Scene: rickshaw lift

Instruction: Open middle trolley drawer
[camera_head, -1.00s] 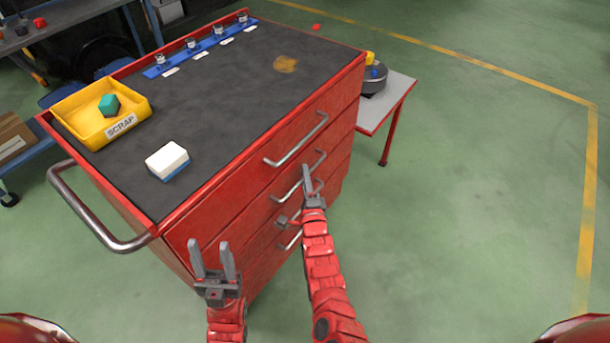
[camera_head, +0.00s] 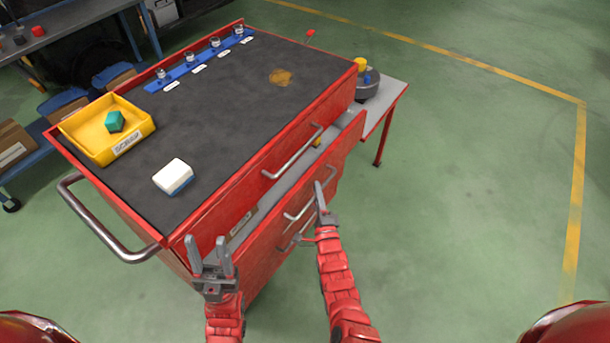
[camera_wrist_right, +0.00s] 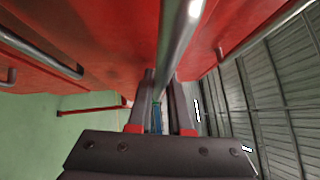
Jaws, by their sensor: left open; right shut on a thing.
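The red trolley (camera_head: 225,222) stands before me. Its middle drawer (camera_head: 338,150), below the top drawer's handle (camera_head: 295,153), is pulled partly out, and a strip of its grey inside shows. My right gripper (camera_head: 320,192) is shut on the middle drawer's silver handle (camera_head: 298,213). In the right wrist view the silver bar (camera_wrist_right: 178,45) runs by the fingertips (camera_wrist_right: 160,85), which hide part of the grip. My left gripper (camera_head: 210,248) is open and empty, near the trolley's front left corner, touching nothing that I can make out.
On the trolley top are a yellow scrap bin (camera_head: 142,136) with a teal piece, a white and blue block (camera_head: 173,177) and a blue strip (camera_head: 178,76). Green floor (camera_head: 470,180) is clear to the right.

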